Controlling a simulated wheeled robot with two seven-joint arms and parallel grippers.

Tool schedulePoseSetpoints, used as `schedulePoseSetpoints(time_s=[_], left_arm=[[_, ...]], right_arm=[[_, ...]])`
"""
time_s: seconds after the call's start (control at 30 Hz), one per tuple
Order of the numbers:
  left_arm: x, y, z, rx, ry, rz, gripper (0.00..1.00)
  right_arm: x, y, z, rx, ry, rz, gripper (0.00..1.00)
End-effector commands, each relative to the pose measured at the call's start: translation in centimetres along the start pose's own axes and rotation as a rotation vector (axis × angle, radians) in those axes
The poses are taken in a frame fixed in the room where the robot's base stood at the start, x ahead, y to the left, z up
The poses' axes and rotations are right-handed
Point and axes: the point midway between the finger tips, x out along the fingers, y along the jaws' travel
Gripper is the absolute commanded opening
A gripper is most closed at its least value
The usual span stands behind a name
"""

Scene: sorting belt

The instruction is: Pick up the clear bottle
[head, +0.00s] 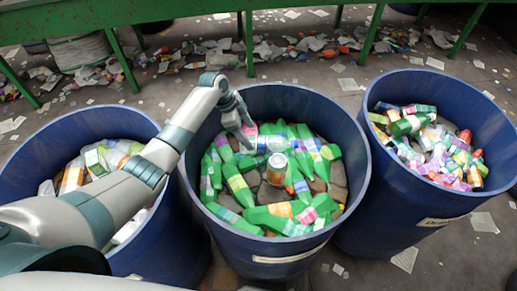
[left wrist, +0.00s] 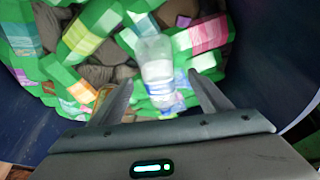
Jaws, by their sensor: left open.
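The clear bottle (left wrist: 157,68) shows in the left wrist view, with a pale cap end and a blue-and-white label. It lies among green bottles (left wrist: 209,36) in the middle blue bin (head: 360,165). My left gripper (head: 246,138) reaches into this bin from the left. In the left wrist view, its open fingers (left wrist: 160,82) appear on either side of the clear bottle's lower part. I cannot tell whether they touch it. In the head view the clear bottle is hard to pick out near the gripper. My right gripper is not in view.
A round-topped container (head: 277,164) stands among the green bottles. A blue bin (head: 60,150) at left holds pale cartons, and a blue bin (head: 385,230) at right holds mixed colourful containers. A green frame (head: 249,45) stands behind. Litter covers the floor.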

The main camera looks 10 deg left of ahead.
Motion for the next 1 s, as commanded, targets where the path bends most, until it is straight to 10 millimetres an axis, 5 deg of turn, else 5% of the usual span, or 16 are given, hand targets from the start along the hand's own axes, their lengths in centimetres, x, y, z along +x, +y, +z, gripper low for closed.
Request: schedulePoseSetpoints(time_s=[0.67, 1.0], left_arm=[[1.7, 0.0, 0.0, 0.000, 0.000, 0.000, 0.71], [5.0, 0.5, 0.0, 0.000, 0.002, 0.000, 0.71]], right_arm=[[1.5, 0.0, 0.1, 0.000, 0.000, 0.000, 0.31], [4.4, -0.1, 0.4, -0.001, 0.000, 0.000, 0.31]])
